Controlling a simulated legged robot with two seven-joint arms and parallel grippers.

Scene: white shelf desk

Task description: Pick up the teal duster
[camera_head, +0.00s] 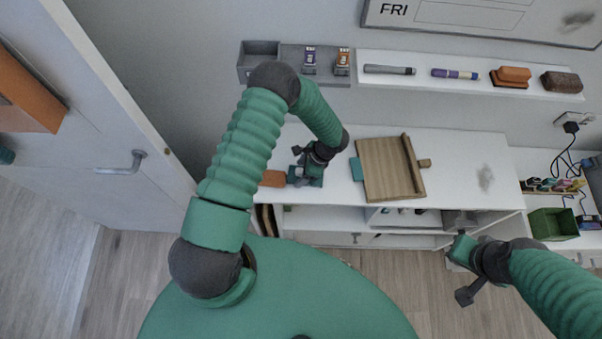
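A small teal block (356,169), which looks like the teal duster, lies on the white desk against the left edge of a wooden board. My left gripper (303,168) is low over the desk to the left of it, apart from it. Its fingers look spread, with nothing clearly held; the view from above hides part of them. An orange block (273,178) lies just left of that gripper. My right gripper (462,274) is open and empty in front of the desk's right end.
Above, a wall shelf (460,80) holds markers and erasers. A green bin (552,224) stands at right.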

